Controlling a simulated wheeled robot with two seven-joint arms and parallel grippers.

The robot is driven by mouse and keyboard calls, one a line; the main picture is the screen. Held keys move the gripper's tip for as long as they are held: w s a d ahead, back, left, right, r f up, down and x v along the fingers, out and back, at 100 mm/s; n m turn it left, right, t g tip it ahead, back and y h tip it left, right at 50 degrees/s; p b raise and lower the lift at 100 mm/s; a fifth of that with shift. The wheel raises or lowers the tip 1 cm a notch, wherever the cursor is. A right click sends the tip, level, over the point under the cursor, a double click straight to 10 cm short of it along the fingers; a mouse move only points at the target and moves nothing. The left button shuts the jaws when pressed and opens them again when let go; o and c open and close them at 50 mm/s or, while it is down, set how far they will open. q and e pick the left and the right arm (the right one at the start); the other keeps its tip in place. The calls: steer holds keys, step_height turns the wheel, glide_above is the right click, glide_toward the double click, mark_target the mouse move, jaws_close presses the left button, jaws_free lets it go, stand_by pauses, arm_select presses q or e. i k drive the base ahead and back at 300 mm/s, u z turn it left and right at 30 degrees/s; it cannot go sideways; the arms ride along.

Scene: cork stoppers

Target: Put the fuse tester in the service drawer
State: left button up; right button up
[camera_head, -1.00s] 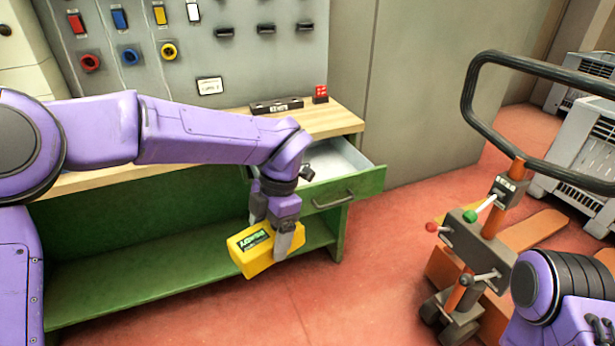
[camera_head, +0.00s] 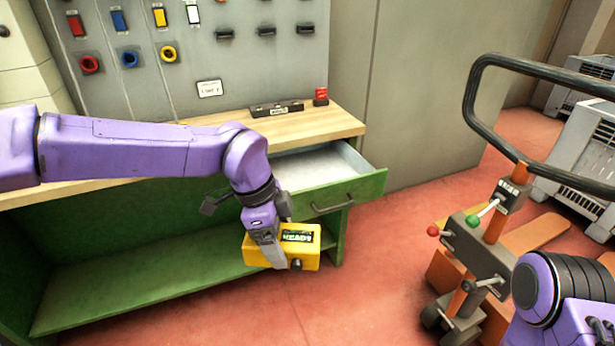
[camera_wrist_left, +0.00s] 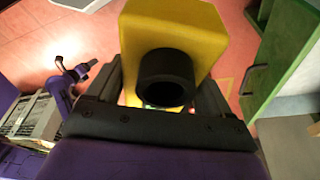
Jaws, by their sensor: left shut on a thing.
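The yellow fuse tester (camera_head: 308,256) has a dark label reading "READY" on its top and a black round part on its near face. My left gripper (camera_head: 272,250) is shut on it and holds it in the air in front of the bench, lower than the drawer front. In the left wrist view the yellow tester (camera_wrist_left: 200,40) fills the space between the fingers, with a black round knob facing the camera. The service drawer (camera_head: 345,197) is the green drawer at the bench's right end. It is pulled open, and its pale inside looks empty where it shows.
The wooden bench top (camera_head: 335,122) carries a black labelled block (camera_head: 277,108) and a small red item (camera_head: 320,96). A green lower shelf (camera_head: 150,290) runs under the bench. An orange pallet truck (camera_head: 470,260) with a black handle stands at right. Red floor lies between.

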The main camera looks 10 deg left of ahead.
mark_target(310, 179)
steer(key=i, duration=0.95)
